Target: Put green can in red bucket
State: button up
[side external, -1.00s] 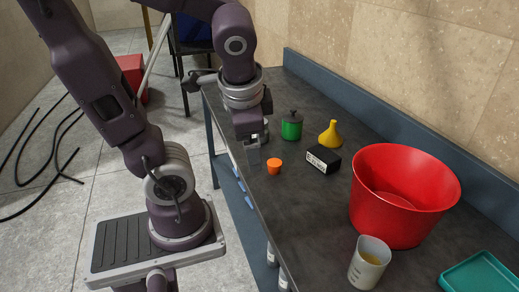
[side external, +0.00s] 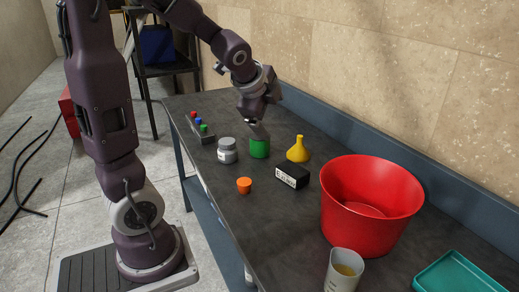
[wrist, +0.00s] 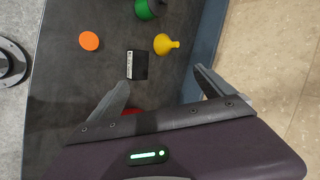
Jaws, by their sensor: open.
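The green can (side external: 259,149) stands upright on the dark table, left of the yellow funnel. In the wrist view the green can (wrist: 143,9) is cut by the top edge, with part of its black top showing. The red bucket (side external: 370,210) stands open at the right on the table. Only a sliver of the red bucket (wrist: 134,111) shows behind a finger in the wrist view. My gripper (side external: 258,130) is over the can in the side view and hides its top; contact cannot be told. In the wrist view my gripper (wrist: 163,84) is open, with nothing between its fingers.
A yellow funnel (side external: 298,150), black box (side external: 292,176), orange cup (side external: 244,185) and grey jar (side external: 227,151) stand around the can. A rack with coloured caps (side external: 200,130) is behind. A beaker (side external: 343,270) and teal tray (side external: 460,273) are near the bucket. The wall borders the right.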

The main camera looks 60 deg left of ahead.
jog(key=w+a+f+m+y, duration=0.1)
jog(key=w+a+f+m, duration=0.35)
jog(key=a, duration=0.35)
jog(key=m, duration=1.3)
send_near(257, 139)
jog(key=x, duration=0.7)
jog(key=shift+w+f, duration=0.1)
jog(key=x, duration=0.7)
jog(key=shift+a+f, duration=0.15)
jog(key=shift+a, duration=0.15)
jog(key=c, duration=2)
grip_shut()
